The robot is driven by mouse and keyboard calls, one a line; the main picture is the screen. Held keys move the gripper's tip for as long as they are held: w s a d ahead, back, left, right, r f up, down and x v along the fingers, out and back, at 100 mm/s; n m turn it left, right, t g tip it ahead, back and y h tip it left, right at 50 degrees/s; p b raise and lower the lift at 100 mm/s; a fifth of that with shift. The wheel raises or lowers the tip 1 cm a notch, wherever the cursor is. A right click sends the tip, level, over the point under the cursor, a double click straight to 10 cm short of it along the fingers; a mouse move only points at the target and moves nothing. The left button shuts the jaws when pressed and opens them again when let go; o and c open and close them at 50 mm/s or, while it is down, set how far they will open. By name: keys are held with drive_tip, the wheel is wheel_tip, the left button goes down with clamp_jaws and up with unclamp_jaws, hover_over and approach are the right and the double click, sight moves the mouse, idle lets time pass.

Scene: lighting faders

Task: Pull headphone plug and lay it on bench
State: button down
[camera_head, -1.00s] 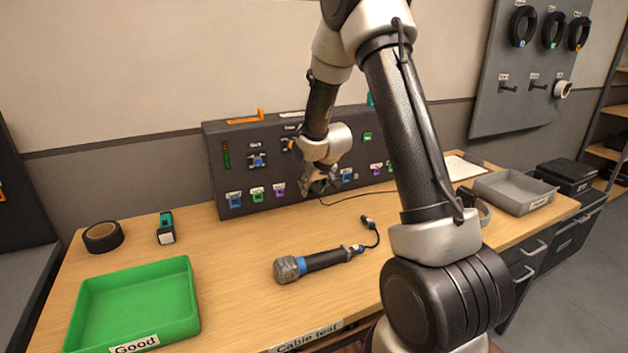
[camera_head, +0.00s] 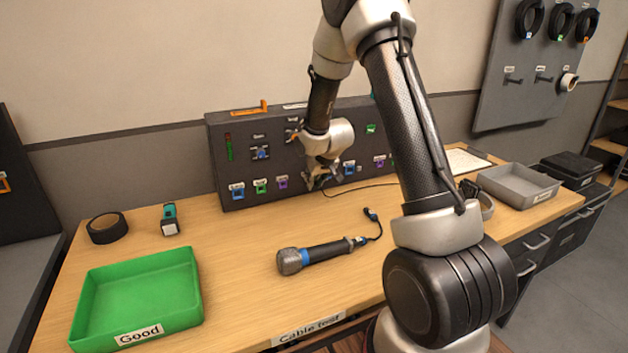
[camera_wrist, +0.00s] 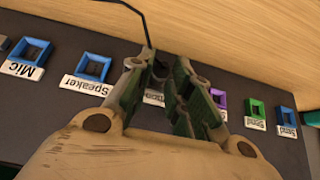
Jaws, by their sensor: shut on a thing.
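The headphone plug (camera_wrist: 160,69) is a small dark piece between my fingers in the wrist view, mostly hidden by them. Its thin black cable (camera_wrist: 147,25) leads away over the bench, and the cable also shows in the head view (camera_head: 360,188). My gripper (camera_head: 318,182) is shut on the plug, close in front of the lower socket row of the dark panel (camera_head: 225,155). The fingers cover the socket there and part of its label, so I cannot tell whether the plug is still seated. The wooden bench (camera_head: 235,245) lies below.
A microphone (camera_head: 315,253) with a short cable lies mid-bench. A green "Good" tray (camera_head: 190,310), black tape roll (camera_head: 107,228) and small teal-and-black device (camera_head: 169,219) are at left. A grey tray (camera_head: 515,198) is at right. Bare bench lies between panel and microphone.

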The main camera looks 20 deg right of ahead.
drive_tip(key=shift+s, duration=0.1)
drive_tip(key=shift+s, duration=2.2)
drive_tip(key=shift+a, duration=0.15)
